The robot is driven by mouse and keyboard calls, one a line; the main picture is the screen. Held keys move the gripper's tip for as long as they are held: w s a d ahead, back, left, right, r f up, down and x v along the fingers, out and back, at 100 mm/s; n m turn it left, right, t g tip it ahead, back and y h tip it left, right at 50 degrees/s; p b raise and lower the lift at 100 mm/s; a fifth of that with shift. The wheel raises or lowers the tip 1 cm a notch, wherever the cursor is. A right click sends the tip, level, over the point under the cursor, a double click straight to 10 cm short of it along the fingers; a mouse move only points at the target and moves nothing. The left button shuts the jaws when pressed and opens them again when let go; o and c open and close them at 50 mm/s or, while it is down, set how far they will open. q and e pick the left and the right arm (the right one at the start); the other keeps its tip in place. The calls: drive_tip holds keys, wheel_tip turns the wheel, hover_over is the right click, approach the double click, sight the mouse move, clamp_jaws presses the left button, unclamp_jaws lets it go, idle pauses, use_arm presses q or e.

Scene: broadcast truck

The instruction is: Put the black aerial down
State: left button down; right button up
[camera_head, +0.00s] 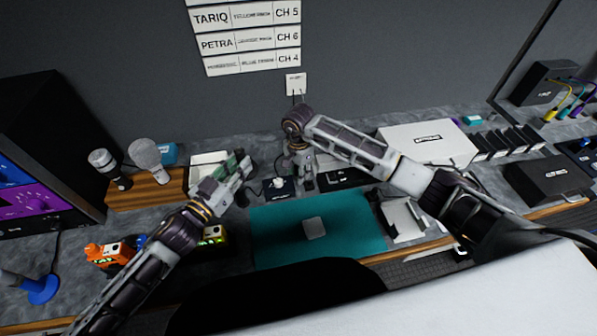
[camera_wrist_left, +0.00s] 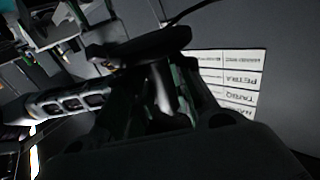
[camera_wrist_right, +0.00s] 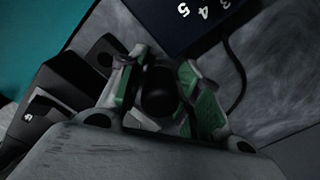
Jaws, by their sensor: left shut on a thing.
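My left gripper (camera_head: 238,168) is shut above the counter, left of the teal mat (camera_head: 350,235). In the left wrist view, a long black piece (camera_wrist_left: 140,46), which looks like the black aerial, lies across the fingertips with a paler stem between the fingers. In the head view it is mostly hidden by the gripper. My right gripper (camera_head: 306,180) points down at the counter behind the mat. In the right wrist view a dark rounded thing (camera_wrist_right: 158,90) lies between its green-padded fingers; whether they touch it is unclear.
An orange device (camera_head: 110,254) is at front left. A white case (camera_head: 428,143) and black boxes (camera_head: 548,180) stand right.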

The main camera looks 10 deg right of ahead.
sight(237, 148)
use_arm(q)
drive_tip(key=shift+r, duration=0.25)
use_arm(e)
drive_tip(key=shift+r, duration=0.2)
